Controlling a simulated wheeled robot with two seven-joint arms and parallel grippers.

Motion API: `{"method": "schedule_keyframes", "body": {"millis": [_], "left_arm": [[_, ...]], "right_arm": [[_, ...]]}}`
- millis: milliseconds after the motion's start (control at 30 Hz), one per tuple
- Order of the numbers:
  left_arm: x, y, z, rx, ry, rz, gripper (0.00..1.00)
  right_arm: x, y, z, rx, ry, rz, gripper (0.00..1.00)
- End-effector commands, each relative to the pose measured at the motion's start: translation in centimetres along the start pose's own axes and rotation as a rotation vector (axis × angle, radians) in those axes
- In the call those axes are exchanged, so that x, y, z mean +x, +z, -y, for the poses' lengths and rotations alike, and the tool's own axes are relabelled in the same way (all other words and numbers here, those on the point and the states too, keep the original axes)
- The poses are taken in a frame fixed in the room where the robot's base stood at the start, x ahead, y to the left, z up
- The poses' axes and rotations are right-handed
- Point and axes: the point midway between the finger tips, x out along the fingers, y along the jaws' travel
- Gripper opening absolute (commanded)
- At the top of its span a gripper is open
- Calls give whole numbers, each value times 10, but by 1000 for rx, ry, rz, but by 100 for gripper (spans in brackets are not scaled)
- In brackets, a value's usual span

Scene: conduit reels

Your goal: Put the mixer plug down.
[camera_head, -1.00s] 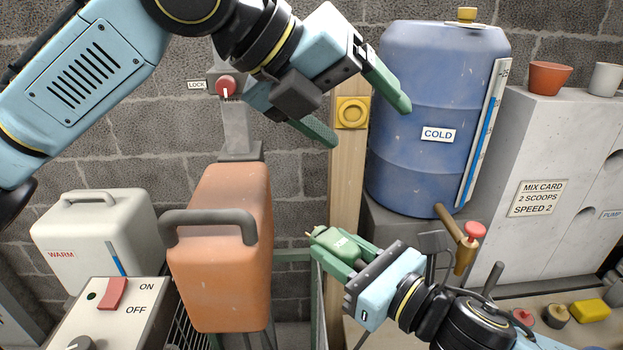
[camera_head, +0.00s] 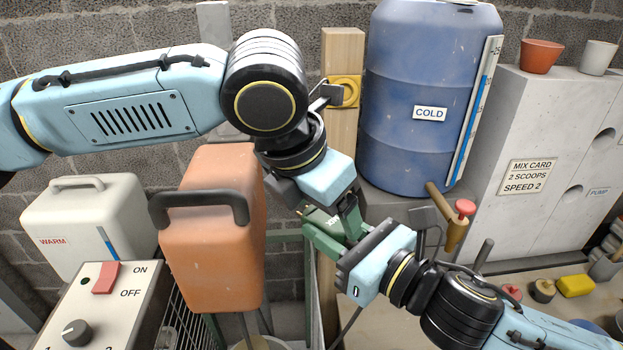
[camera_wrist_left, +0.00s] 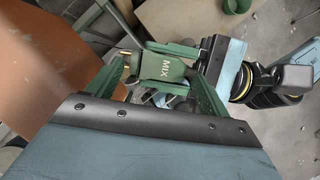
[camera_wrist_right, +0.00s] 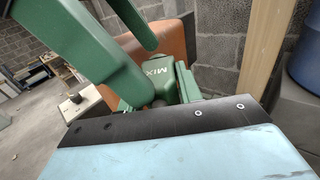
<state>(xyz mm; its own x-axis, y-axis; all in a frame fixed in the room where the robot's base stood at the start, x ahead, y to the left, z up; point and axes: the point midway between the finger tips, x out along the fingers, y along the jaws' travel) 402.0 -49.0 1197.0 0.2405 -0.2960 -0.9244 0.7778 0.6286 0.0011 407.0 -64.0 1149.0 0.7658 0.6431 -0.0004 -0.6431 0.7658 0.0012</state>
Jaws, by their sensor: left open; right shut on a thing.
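The green mixer plug marked MIX (camera_wrist_left: 165,67) is in my right gripper. It also shows in the right wrist view (camera_wrist_right: 158,77), and in the head view its body is mostly hidden by the grippers. My right gripper (camera_head: 330,232) is shut on the plug and holds it up in the air, right of the orange mixer. My left gripper (camera_head: 345,215) is open and has come down over the plug, with its fingers (camera_wrist_left: 160,85) to either side of it. I cannot tell whether the left fingers touch the plug.
The orange mixer body (camera_head: 210,245) stands close on the left. A switch box (camera_head: 105,305) and white WARM jug (camera_head: 85,225) are farther left. The blue COLD barrel (camera_head: 420,110) with its tap (camera_head: 455,230) is at the right. A wooden post (camera_head: 343,130) stands behind.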

Motion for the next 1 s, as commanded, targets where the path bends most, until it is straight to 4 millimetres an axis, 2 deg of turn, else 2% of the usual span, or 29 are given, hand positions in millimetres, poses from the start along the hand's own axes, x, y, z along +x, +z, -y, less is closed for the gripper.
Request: {"method": "schedule_keyframes", "body": {"millis": [200,567,833,867,1000], "left_arm": [[24,0,0,-1,0,0,80],[29,0,0,-2,0,2,80],[29,0,0,-1,-1,1,47],[29,1,0,-1,-1,2,45],[29,1,0,-1,-1,2,45]], "right_arm": [[0,0,0,0,0,1,0],[0,0,0,0,0,1,0],[0,0,0,0,0,1,0],[0,0,0,0,0,1,36],[0,0,0,0,0,1,55]]}}
